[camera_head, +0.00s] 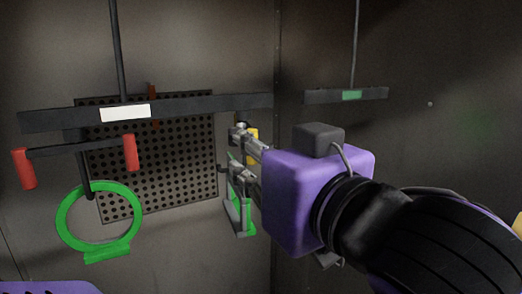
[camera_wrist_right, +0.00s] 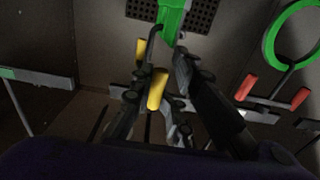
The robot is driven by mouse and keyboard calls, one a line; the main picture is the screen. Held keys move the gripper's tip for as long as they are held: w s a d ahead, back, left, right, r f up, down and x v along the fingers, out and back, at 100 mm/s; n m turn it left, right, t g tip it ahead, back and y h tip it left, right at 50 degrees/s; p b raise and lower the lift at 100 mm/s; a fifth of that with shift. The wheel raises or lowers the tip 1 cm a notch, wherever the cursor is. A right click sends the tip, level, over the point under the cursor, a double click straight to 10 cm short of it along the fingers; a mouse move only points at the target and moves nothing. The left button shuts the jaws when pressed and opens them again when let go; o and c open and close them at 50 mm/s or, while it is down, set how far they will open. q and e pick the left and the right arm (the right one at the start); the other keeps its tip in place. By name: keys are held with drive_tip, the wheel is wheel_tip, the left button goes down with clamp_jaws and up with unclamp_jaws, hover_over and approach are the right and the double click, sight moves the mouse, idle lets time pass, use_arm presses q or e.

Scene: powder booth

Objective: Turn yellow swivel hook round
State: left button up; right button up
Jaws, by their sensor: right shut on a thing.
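The yellow swivel hook (camera_head: 253,132) hangs under the dark bar, mostly hidden behind my right gripper in the head view. In the right wrist view its yellow handles (camera_wrist_right: 157,89) show at and between the fingers. A green part (camera_head: 241,208) hangs from its dark hook and also shows at the top of the wrist view (camera_wrist_right: 172,16). My right gripper (camera_head: 240,150) is shut on the yellow swivel hook; the exact contact is partly hidden. My left gripper is out of view.
A dark hanging bar (camera_head: 60,117) with a white label runs across the left. A red-handled hook (camera_head: 25,168) holding a green ring (camera_head: 62,235) hangs close by. A second bar (camera_head: 320,96) with a green label is at right. A perforated panel (camera_head: 165,165) is behind.

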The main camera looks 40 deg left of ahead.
drive_tip(key=shift+s+a, duration=0.45)
drive_tip(key=shift+a, duration=0.2)
drive_tip(key=shift+s+a, duration=0.4)
drive_tip(key=shift+a, duration=0.2)
drive_tip(key=shift+c, duration=0.4)
drive_tip(key=shift+w+a, duration=0.1)
drive_tip(key=shift+a, duration=2.05)
drive_tip(key=o, duration=0.8)
drive_tip(key=shift+c, duration=0.2)
